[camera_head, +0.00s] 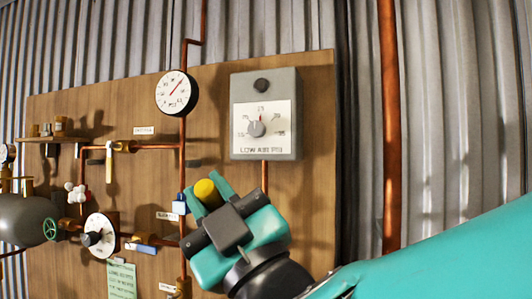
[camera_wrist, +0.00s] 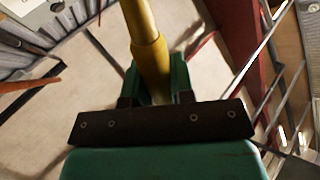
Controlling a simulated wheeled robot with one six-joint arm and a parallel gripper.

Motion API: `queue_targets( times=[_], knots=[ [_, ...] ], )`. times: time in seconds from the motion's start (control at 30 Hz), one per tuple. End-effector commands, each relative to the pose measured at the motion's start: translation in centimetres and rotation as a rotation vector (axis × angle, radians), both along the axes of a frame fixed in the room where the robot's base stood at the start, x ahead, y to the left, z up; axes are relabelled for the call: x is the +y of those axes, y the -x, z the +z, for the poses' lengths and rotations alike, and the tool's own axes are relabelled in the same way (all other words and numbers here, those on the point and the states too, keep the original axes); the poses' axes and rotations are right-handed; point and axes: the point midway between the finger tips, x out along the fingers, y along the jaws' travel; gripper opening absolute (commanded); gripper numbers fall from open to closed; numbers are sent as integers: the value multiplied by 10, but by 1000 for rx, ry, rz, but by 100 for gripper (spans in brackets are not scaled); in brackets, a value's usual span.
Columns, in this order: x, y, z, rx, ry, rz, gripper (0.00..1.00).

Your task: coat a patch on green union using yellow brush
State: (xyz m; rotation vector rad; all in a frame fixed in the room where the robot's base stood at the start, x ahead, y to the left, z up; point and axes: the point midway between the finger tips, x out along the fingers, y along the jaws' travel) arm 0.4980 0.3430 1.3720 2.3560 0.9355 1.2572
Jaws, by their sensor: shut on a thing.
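My gripper (camera_head: 207,194) is shut on the yellow brush (camera_head: 206,190) in front of the board, near its lower middle. In the head view only a rounded yellow end shows between the teal fingers. In the wrist view the brush's yellow handle (camera_wrist: 144,30) runs up from between the fingers (camera_wrist: 155,82) and leaves the top edge, so its bristles are out of sight. I cannot pick out a green union for certain. A green handwheel (camera_head: 50,229) shows at the left, and my gripper hides part of the lower pipes.
A wooden board (camera_head: 225,80) carries copper pipes, a round gauge (camera_head: 176,93), a grey dial box (camera_head: 264,115) and a lower white dial (camera_head: 99,236). A grey tank (camera_head: 24,216) is at the left. A copper pipe (camera_head: 389,120) stands right of the board.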

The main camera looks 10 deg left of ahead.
Motion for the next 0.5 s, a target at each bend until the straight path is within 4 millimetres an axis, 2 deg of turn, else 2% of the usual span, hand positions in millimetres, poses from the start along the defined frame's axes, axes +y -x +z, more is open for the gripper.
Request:
queue_targets(
  times=[0.03, 0.27, 0.5],
  knots=[
    [1, -2, 13, -1, 28, -15, 0],
    [3, -8, 9, -7, 88, -52, 0],
    [2, -23, 11, -8, 90, -52, 0]
  ],
)
